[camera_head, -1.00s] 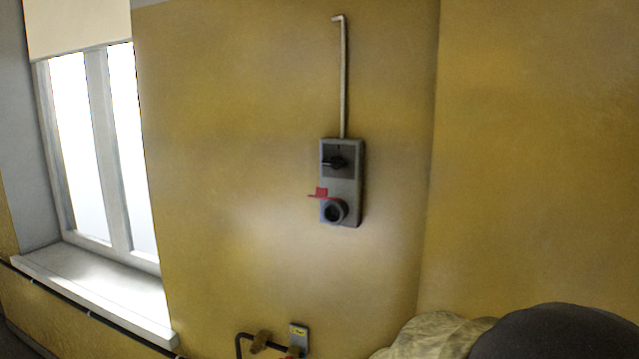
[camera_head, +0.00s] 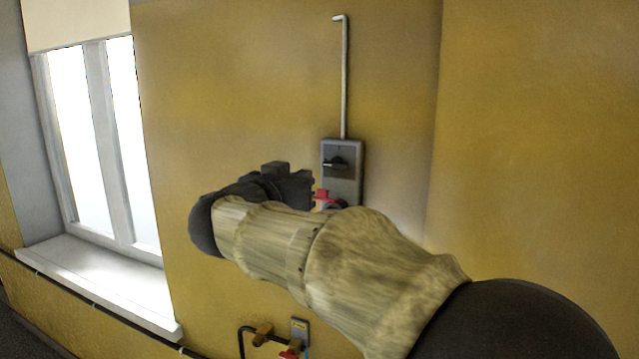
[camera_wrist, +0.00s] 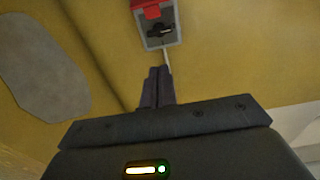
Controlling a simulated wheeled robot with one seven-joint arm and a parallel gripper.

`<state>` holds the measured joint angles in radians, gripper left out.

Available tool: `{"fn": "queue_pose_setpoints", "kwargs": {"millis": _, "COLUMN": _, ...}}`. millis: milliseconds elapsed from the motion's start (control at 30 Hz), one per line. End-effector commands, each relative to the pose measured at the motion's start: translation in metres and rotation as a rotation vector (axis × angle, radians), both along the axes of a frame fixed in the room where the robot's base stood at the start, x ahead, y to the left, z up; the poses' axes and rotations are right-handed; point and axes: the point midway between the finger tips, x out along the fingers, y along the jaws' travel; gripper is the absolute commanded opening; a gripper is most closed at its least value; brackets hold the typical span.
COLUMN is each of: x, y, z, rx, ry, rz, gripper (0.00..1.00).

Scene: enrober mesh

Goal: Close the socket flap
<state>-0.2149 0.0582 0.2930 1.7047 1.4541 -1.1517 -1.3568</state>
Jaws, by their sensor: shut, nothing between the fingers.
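The socket unit (camera_head: 341,176) is a grey box on the yellow wall with a black rotary switch (camera_head: 336,162) on its upper part. Its red socket flap (camera_head: 322,195) stands raised, sticking out from the box above the round socket, which my arm mostly hides in the head view. In the wrist view the box (camera_wrist: 171,39) appears upside down at the top, with the red flap (camera_wrist: 150,8) at the picture's edge. My gripper (camera_wrist: 157,72) is shut and empty, its fingers pointing towards the box. In the head view its end is just left of the flap; I cannot tell whether they touch.
A pale conduit (camera_head: 343,80) runs up the wall from the box. Below are pipe fittings with a small grey plate (camera_head: 299,330). A window with a white sill (camera_head: 95,280) is at the left. The wall around the box is clear.

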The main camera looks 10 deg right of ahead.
Motion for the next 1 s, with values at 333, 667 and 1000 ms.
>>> {"fn": "queue_pose_setpoints", "kwargs": {"millis": 333, "x": 0.002, "y": -0.002, "z": 0.0, "rx": -0.001, "ry": 0.001, "rz": 0.0, "gripper": 0.0}}
{"fn": "queue_pose_setpoints", "kwargs": {"millis": 667, "x": 0.035, "y": -0.026, "z": 0.003, "rx": -0.001, "ry": 0.002, "rz": -0.002, "gripper": 0.0}}
{"fn": "queue_pose_setpoints", "kwargs": {"millis": 1000, "x": 0.084, "y": -0.061, "z": 0.004, "rx": -0.002, "ry": 0.003, "rz": -0.001, "gripper": 0.0}}
